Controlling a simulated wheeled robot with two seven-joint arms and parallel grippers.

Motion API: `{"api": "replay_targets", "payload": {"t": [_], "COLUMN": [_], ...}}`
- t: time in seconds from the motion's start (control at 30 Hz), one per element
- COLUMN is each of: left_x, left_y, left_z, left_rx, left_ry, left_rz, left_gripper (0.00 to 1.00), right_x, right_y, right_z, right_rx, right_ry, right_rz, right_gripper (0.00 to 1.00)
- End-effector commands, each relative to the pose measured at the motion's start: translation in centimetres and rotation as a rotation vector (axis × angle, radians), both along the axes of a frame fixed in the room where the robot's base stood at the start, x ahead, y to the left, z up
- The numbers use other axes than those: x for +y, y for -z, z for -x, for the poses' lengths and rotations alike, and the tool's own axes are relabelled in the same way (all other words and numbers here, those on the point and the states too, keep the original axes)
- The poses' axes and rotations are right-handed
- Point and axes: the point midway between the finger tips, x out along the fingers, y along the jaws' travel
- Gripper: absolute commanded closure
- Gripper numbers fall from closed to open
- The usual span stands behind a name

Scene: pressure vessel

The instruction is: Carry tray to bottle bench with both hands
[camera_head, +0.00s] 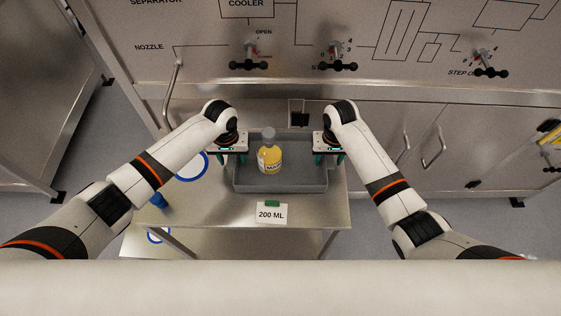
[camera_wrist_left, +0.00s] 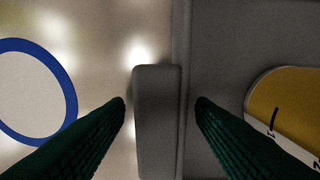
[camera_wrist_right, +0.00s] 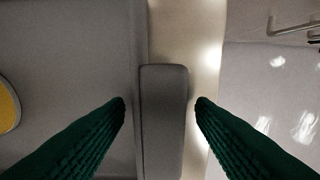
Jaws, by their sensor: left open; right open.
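The grey tray (camera_head: 282,182) sits on a small steel bench, with a yellow-filled bottle (camera_head: 269,158) standing upright in it. My left gripper (camera_head: 229,157) is at the tray's left end. In the left wrist view its green fingers (camera_wrist_left: 160,105) are open on either side of the tray's left handle (camera_wrist_left: 157,125). My right gripper (camera_head: 328,157) is at the tray's right end. In the right wrist view its fingers (camera_wrist_right: 160,105) are open on either side of the right handle (camera_wrist_right: 163,125). Neither gripper is closed on a handle.
The steel bench (camera_head: 185,215) carries a blue ring marking (camera_head: 193,166) left of the tray and a "200 ML" card (camera_head: 271,213) in front. A steel panel with valve knobs (camera_head: 250,58) and cabinet doors (camera_head: 400,150) stands behind. Another steel bench (camera_head: 40,100) is at far left.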

Motion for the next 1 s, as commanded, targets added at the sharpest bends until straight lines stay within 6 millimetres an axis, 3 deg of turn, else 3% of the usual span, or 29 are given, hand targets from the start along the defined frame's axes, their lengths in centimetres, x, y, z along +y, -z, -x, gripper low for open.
{"api": "replay_targets", "payload": {"t": [0.27,0.57,1.0], "left_x": [-0.01,-0.01,-0.03], "left_y": [0.09,0.07,-0.52], "left_z": [0.02,0.01,-0.05], "left_rx": [0.0,0.0,-0.001], "left_ry": [0.0,0.0,0.0], "left_rz": [0.0,0.0,0.001], "left_gripper": [0.5,0.99,1.0], "right_x": [0.02,0.0,0.01], "right_y": [0.08,0.06,-0.53], "right_z": [0.01,0.0,-0.05], "right_rx": [0.0,0.0,-0.001], "right_ry": [0.0,0.0,0.0], "right_rz": [0.0,0.0,0.0], "right_gripper": [0.5,0.99,1.0]}}
